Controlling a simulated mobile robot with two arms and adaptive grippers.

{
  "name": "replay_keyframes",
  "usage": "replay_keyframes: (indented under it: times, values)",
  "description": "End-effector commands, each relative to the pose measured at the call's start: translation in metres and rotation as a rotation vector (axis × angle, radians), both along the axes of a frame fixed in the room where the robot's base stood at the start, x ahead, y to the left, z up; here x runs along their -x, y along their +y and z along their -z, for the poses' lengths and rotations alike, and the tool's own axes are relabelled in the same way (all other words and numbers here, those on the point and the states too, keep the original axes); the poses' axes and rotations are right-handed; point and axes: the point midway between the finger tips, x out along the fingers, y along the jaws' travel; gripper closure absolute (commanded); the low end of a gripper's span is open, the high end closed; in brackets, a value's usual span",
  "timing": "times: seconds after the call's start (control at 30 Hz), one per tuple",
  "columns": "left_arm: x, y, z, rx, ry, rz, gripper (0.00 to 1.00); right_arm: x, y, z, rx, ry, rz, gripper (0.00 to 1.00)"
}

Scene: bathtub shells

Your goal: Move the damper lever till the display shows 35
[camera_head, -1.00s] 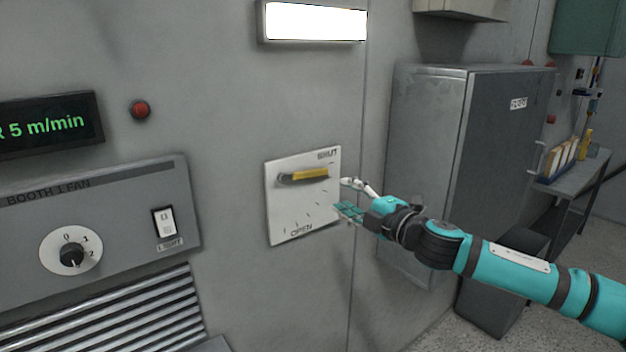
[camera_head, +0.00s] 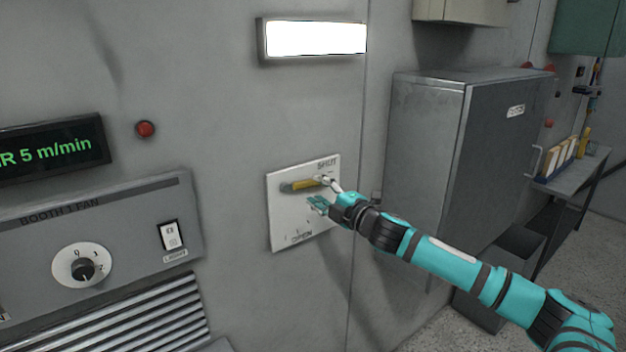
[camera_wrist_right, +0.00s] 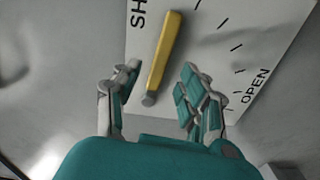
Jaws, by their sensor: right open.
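The damper lever (camera_head: 305,184) is a yellow bar on a white plate (camera_head: 282,217) marked SHUT at the top and OPEN at the bottom. It lies nearly level, just below SHUT. My right gripper (camera_head: 320,193) is open at the lever's right end. In the right wrist view, the lever (camera_wrist_right: 164,50) has its near grey end between the spread fingers of the gripper (camera_wrist_right: 160,75); contact cannot be told. The display (camera_head: 50,150) shows green text ending in "R 5 m/min", cut off at the left. My left gripper is not in view.
A fan panel (camera_head: 130,220) with a knob (camera_head: 82,265) and a light switch (camera_head: 172,236) is left of the plate. A red button (camera_head: 145,129) sits above it. A lit lamp (camera_head: 315,38) is above the plate. A grey cabinet (camera_head: 425,150) stands to the right.

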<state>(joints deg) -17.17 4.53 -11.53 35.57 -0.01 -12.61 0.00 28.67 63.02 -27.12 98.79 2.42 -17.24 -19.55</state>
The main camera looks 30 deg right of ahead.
Motion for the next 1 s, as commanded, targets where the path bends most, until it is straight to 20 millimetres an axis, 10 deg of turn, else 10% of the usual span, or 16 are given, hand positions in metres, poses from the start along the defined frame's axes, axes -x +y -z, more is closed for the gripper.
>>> replay_keyframes:
  times: [0.57, 1.0]
  values:
    - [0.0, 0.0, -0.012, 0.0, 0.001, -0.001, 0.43, -0.029, 0.002, 0.001, 0.001, 0.0, 0.001, 0.58]
    - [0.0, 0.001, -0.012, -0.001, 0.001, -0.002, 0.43, -0.029, 0.002, 0.001, 0.001, 0.001, 0.001, 1.0]
